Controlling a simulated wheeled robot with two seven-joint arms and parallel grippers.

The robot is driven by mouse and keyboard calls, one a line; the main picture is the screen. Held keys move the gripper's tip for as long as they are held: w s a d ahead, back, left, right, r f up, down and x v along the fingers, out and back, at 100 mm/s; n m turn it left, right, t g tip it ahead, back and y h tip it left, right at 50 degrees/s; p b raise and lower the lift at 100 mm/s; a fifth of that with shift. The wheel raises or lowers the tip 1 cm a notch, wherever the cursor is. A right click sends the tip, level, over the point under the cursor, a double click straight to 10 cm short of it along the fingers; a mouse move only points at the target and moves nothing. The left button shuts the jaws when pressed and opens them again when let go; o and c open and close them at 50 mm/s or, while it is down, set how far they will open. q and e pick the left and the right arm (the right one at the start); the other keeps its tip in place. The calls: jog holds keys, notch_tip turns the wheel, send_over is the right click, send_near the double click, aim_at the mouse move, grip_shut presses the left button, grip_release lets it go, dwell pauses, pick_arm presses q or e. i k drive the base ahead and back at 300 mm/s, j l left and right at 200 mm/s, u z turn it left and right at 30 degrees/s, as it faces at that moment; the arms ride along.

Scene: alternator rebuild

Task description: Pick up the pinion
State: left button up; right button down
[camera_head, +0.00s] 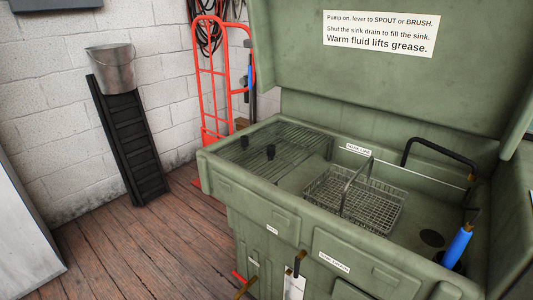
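No part that I can clearly tell as the pinion shows. Two small dark cylindrical pieces stand on the slatted rack at the left of the green parts washer: one piece (244,142) farther left and another piece (270,152) to its right. They are too small to tell whether either is the pinion. Neither of my grippers is in view.
The parts washer (265,222) has its lid raised. A wire basket (376,208) with a handle sits in the sink, left of a black spout (440,143) and a blue-handled brush (457,246). A red hand truck (212,85) and a bucket (112,68) stand behind.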

aim_at(271, 152)
jog(key=i+j, duration=0.2)
jog(key=j, duration=0.15)
jog(key=i+j+z, duration=0.1)
jog(key=i+j, duration=0.35)
jog(key=j, duration=0.25)
jog(key=i+j, duration=0.2)
jog(key=j, duration=0.15)
jog(key=i+j+z, duration=0.1)
jog(key=j, duration=0.25)
jog(key=i+j, duration=0.3)
